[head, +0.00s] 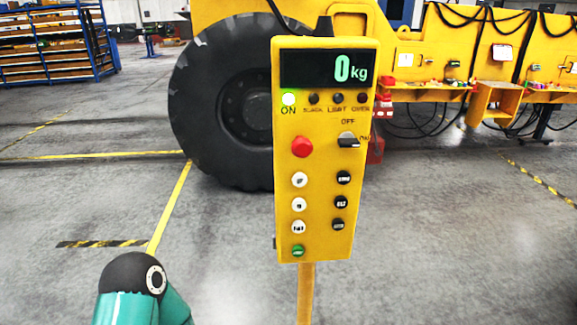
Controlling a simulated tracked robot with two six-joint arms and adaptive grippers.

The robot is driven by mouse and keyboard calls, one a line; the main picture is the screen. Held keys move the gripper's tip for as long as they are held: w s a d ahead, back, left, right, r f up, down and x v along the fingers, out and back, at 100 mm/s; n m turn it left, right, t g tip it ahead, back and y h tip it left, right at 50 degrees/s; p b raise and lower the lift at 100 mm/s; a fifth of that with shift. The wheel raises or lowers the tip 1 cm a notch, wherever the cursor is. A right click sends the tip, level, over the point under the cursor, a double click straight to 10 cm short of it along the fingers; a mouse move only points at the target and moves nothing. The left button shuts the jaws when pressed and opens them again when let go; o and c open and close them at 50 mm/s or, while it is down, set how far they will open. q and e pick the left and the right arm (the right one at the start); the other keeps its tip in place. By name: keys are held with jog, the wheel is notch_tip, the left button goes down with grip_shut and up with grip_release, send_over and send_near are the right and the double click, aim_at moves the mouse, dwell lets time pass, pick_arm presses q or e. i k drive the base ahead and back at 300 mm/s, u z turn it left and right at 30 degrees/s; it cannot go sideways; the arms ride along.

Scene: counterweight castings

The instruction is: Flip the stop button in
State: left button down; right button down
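A yellow control box (324,240) stands upright on a yellow post in the middle of the head view. Its display (328,69) reads 0 kg, and the lamp above "ON" (289,99) glows green. A round red button (302,147), which looks like the stop button, sits on the left of the panel. Beside it on the right is a black rotary switch (348,141) under "OFF". Below are white buttons on the left, black buttons on the right and a green button (298,251) at the bottom. Neither gripper is in view; a teal and black arm part of mine shows at the bottom left.
A large black tyre (205,110) of a yellow machine (410,55) stands behind the box. Blue shelving (55,50) is at the far left. The grey floor with yellow tape lines is clear on both sides of the post.

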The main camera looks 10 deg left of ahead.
aim_at(302, 147)
jog(key=z, duration=2.2)
jog(key=i, duration=0.1)
jog(key=u, duration=3.6)
jog(key=i, duration=0.55)
jog(key=z, duration=0.35)
